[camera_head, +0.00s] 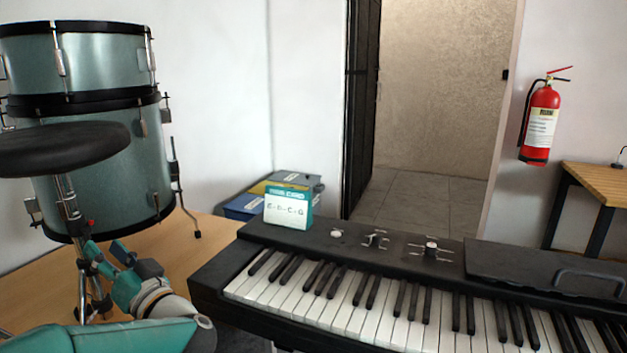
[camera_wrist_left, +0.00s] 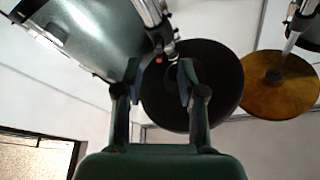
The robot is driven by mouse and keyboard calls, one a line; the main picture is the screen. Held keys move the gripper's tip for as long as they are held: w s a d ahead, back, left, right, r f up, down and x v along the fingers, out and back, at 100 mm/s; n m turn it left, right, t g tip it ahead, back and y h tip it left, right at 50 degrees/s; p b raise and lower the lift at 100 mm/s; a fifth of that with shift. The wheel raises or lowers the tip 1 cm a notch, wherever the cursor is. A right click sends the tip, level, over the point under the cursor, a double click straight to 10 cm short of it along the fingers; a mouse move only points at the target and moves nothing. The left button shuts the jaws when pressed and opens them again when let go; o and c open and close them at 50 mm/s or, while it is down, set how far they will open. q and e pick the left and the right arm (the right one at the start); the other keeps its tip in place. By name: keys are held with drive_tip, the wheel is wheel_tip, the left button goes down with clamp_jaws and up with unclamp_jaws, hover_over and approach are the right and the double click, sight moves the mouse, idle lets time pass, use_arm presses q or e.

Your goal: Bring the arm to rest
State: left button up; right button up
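My left arm (camera_head: 110,338) comes in at the lower left of the head view. Its teal gripper (camera_head: 106,252) points up and away from me, left of the keyboard. In the left wrist view the two fingers of the gripper (camera_wrist_left: 158,80) stand apart, with nothing held between them. A round black stool seat (camera_wrist_left: 215,95) shows behind the fingertips there, and no contact with it can be made out. My right gripper is in neither view.
The stool seat (camera_head: 65,147) and teal drums (camera_head: 100,180) stand at the left. A black keyboard (camera_head: 400,311) fills the lower right, with a small card (camera_head: 288,210) on its back edge. Boxes (camera_head: 300,180) are behind. A cymbal (camera_wrist_left: 280,85) shows in the wrist view.

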use_arm(q)
drive_tip(key=shift+s+d+f, duration=0.2)
drive_tip(key=shift+s+d, duration=0.2)
drive_tip(key=shift+d, duration=0.05)
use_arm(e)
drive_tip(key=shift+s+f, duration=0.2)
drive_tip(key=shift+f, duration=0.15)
